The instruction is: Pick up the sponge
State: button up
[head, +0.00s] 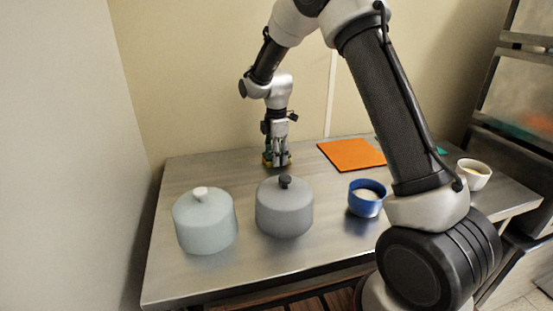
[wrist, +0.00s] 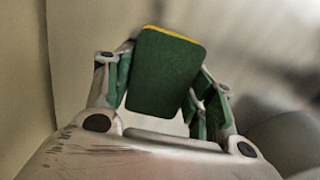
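The sponge (wrist: 165,72) is green with a yellow edge. In the wrist view it fills the space between the two fingers of my gripper (wrist: 163,88), and both fingers look to be against its sides. In the head view my gripper (head: 277,160) points down over the back of the steel table (head: 180,175). A little of the sponge's yellow (head: 266,162) shows at the fingertips, mostly hidden by the fingers. I cannot tell whether the sponge touches the table.
A pale lidded pot (head: 205,222) and a grey lidded pot (head: 285,210) stand in front of my gripper. An orange mat (head: 350,154) lies to the right. A blue bowl (head: 364,205) and a white bowl (head: 476,176) stand further right. A wall rises behind the table.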

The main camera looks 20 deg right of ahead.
jog(key=shift+c, duration=0.3)
notch_tip(320, 180, up, 10)
jog(key=shift+r, duration=0.1)
dwell(0.3)
jog(key=shift+c, duration=0.3)
